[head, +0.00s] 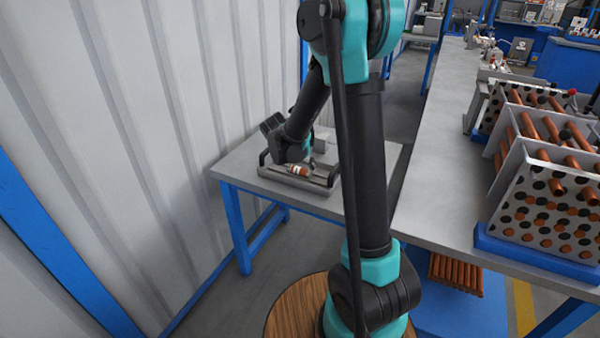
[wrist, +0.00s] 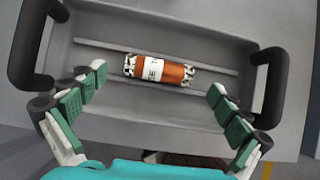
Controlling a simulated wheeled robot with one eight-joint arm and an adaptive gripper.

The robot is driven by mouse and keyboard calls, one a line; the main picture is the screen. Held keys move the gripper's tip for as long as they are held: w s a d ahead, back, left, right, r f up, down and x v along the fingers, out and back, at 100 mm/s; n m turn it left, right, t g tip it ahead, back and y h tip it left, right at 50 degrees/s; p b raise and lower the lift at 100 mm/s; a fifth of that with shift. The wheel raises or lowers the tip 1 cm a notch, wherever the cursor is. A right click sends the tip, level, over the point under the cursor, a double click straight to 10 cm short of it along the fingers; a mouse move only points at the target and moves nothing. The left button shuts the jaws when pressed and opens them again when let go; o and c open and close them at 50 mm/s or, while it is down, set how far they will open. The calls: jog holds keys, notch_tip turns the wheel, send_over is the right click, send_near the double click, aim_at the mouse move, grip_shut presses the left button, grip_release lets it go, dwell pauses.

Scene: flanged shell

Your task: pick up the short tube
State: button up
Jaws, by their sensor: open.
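The short tube (wrist: 160,70) is copper-coloured with a white lettered label and pale metal ends. It lies across the middle of a grey tray (wrist: 110,25) with black handles. In the head view the tube (head: 298,170) shows small in the tray (head: 318,183) on a grey table. My gripper (wrist: 155,82) is open in the wrist view, one green-padded finger to the left of the tube and one to the right. Both fingers are apart from it and nothing is between them but the tube beyond. In the head view my arm's end hides part of the tray, and the fingertips are hard to make out.
The tray's black handles (wrist: 272,85) rise at its left and right sides. A small grey table (head: 240,168) carries the tray beside a corrugated wall (head: 130,150). A long bench (head: 445,150) at right holds perforated racks (head: 550,205) of copper tubes.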

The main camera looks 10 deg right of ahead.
jog(key=shift+x, duration=1.35)
jog(key=c, duration=1.3)
jog(key=shift+r, duration=0.1)
jog(key=shift+c, duration=0.2)
